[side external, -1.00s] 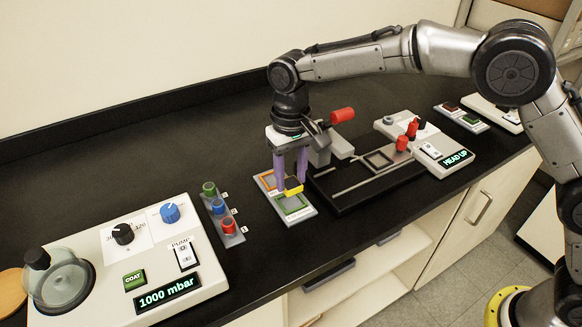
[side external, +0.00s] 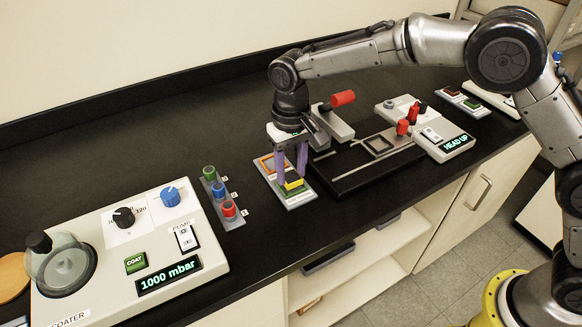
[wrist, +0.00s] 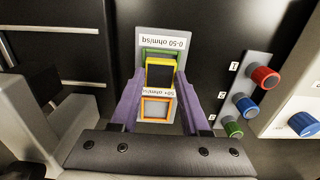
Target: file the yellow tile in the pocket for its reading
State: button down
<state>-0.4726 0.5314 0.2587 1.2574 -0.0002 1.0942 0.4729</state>
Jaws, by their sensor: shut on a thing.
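My gripper (side external: 292,180) has purple fingers and is shut on the yellow tile (side external: 294,184). The tile is low over the green-rimmed pocket (side external: 300,192) of the grey filing tray (side external: 302,203). In the wrist view the tile (wrist: 160,74) shows a dark face with a yellow rim between the fingers. It covers most of the green pocket (wrist: 146,54), labelled 0-50 ohm/sq. I cannot tell whether it touches the pocket floor. The orange-rimmed pocket (wrist: 157,108), labelled 50+ ohm/sq, is empty.
The profiler (side external: 352,165), with its red-handled lever and empty square stage, stands right of the tray; its display reads HEAD UP. A strip of red, blue and green knobs (side external: 222,198) is to the left. The coater (side external: 110,245) reads 1000 mbar. Black bench lies clear behind.

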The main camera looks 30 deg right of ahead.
aim_at(291, 177)
jog(key=shift+f, duration=0.3)
dwell(0.4)
jog(key=shift+f, duration=0.35)
jog(key=shift+c, duration=1.5)
grip_release()
jog(key=shift+c, duration=0.4)
jog(key=shift+r, duration=3.45)
